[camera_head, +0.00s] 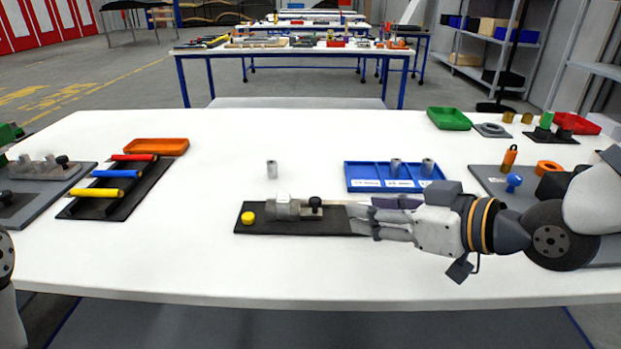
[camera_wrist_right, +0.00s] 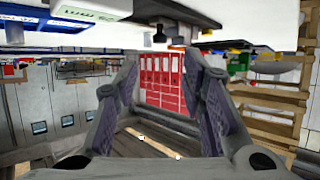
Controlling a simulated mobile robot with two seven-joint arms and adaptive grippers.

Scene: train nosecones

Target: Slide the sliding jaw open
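A dark base plate (camera_head: 258,228) lies in the middle of the table with a grey metal jaw fixture (camera_head: 288,209) on it. A black knob (camera_head: 315,203) stands at the fixture's right end, and a yellow button (camera_head: 248,218) sits at the plate's left. I cannot tell whether the sliding jaw is open. My right gripper (camera_head: 358,219) reaches in from the right, low over the plate's right end, its fingertips short of the knob. The right wrist view shows its fingers (camera_wrist_right: 165,80) apart, with nothing between them. My left gripper is out of view.
A blue tray (camera_head: 362,186) with metal cylinders stands just behind my right gripper. A lone metal cylinder (camera_head: 272,169) stands behind the fixture. A black rack (camera_head: 100,205) with coloured handles is at left; a grey board (camera_head: 490,182) with parts is at right. The table's front is clear.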

